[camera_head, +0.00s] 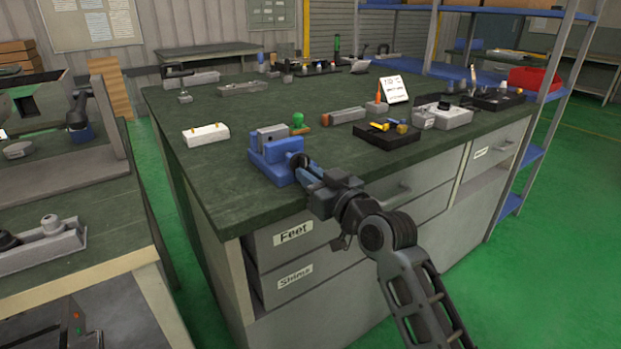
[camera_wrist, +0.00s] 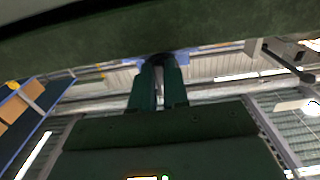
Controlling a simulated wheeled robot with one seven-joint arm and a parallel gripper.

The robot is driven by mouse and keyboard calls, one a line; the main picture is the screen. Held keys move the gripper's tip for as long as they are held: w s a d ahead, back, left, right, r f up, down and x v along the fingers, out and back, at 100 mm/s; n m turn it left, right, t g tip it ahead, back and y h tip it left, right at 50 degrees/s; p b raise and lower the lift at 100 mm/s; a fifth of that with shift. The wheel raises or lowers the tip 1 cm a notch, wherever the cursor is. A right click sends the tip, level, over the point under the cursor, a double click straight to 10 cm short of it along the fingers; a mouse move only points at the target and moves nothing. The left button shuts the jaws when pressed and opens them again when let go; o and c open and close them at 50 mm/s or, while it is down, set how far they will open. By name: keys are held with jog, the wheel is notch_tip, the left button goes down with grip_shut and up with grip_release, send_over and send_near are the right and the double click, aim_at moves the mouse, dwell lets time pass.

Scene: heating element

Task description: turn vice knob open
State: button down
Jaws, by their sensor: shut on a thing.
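The blue vice (camera_head: 277,154) sits at the near edge of the green-topped workbench, with a grey block between its jaws. My gripper (camera_head: 308,167) reaches in from the lower right to the front side of the vice. Its fingers hide most of the vice knob in the head view. In the wrist view my two dark green fingers (camera_wrist: 159,82) come together at a dark round part, the vice knob (camera_wrist: 160,58), with bits of the blue vice (camera_wrist: 187,51) behind. My gripper is shut on the knob.
The workbench top (camera_head: 225,165) has free room left of the vice. Drawers (camera_head: 295,235) are below my gripper. A second table is at the left.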

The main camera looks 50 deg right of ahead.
jog(key=shift+f, duration=0.15)
jog(key=c, duration=1.1)
grip_release()
jog(key=shift+v, duration=3.9)
jog(key=s+a+f+n+g+y+p, duration=0.1)
jog(key=s+a+f+p, duration=0.15)
jog(key=s+a, duration=0.35)
jog(key=s+a+f+n+y+p, duration=0.1)
jog(key=s+a+p, duration=0.25)
jog(key=s, duration=0.35)
jog(key=s+a+r+y+p, duration=0.1)
jog(key=s+a+r, duration=0.1)
jog(key=s, duration=0.3)
jog(key=s+a+r+g+y+p, duration=0.1)
jog(key=s+a+r, duration=0.1)
jog(key=s+a, duration=0.3)
jog(key=s+a+r+n+y+p, duration=0.1)
jog(key=s+a+r, duration=0.1)
jog(key=s+a, duration=0.2)
jog(key=shift+s+g+p, duration=0.3)
jog(key=shift+s+p, duration=0.1)
jog(key=shift+s, duration=0.85)
